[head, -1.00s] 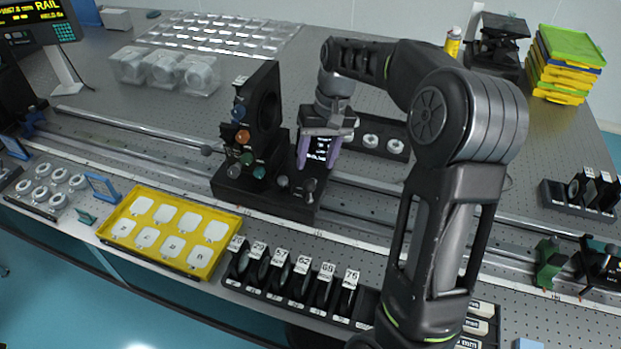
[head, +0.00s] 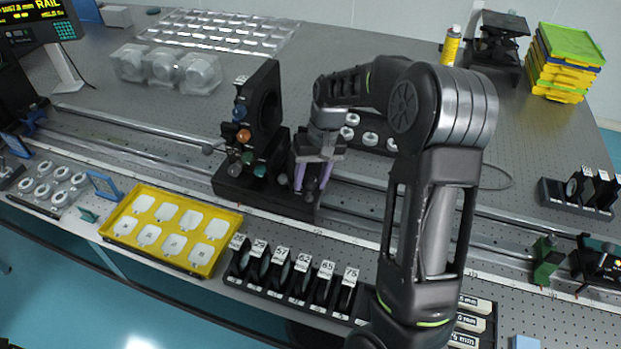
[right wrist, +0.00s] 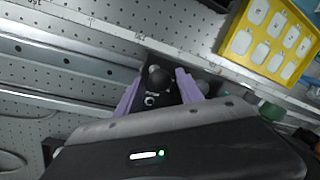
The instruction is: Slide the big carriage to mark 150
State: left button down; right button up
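The big carriage (head: 230,184) is a black block on the long rail, with a tall black upright plate and coloured knobs on its left part. My right gripper (head: 313,188) points down at the carriage's right end. In the right wrist view its purple fingers (right wrist: 160,92) stand apart on either side of a dark round knob (right wrist: 157,76) on the carriage. Gaps show between knob and fingers, so the gripper looks open. The rail's white scale strip (head: 352,236) runs along its near side; its numbers are too small to read. My left gripper is out of view.
A yellow tray (head: 136,238) and a rack of numbered lens holders (head: 283,292) stand in front of the rail. A green-based smaller carriage (head: 547,262) sits far right. Bare rail (head: 365,182) lies right of the big carriage. A readout (head: 35,12) stands at top left.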

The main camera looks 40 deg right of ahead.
grip_shut()
dwell(1.1)
